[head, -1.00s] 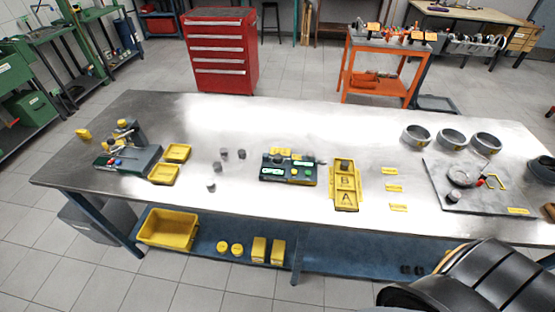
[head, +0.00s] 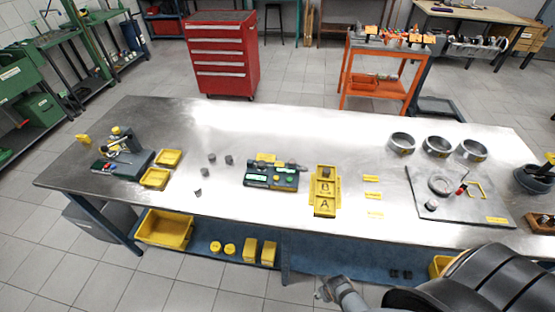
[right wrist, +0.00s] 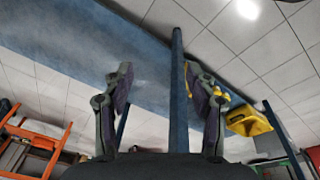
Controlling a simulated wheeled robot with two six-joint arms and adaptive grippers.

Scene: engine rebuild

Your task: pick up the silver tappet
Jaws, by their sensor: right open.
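Another grey cylinder (head: 326,172) sits on the yellow A/B tray (head: 314,200). My right gripper (right wrist: 160,90) is open and empty in the right wrist view. Its arm (head: 345,293) shows at the bottom of the head view, in front of the table and away from the cylinders. My left gripper is not seen.
The dark panel block (head: 270,186) stands between cylinders and A/B tray. Two yellow trays (head: 168,158) (head: 154,179) lie left of the cylinders. Metal rings (head: 437,147) and a grey plate (head: 458,210) are at right. The right wrist view shows a blue bar (right wrist: 178,120) and a yellow bin (right wrist: 248,122).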

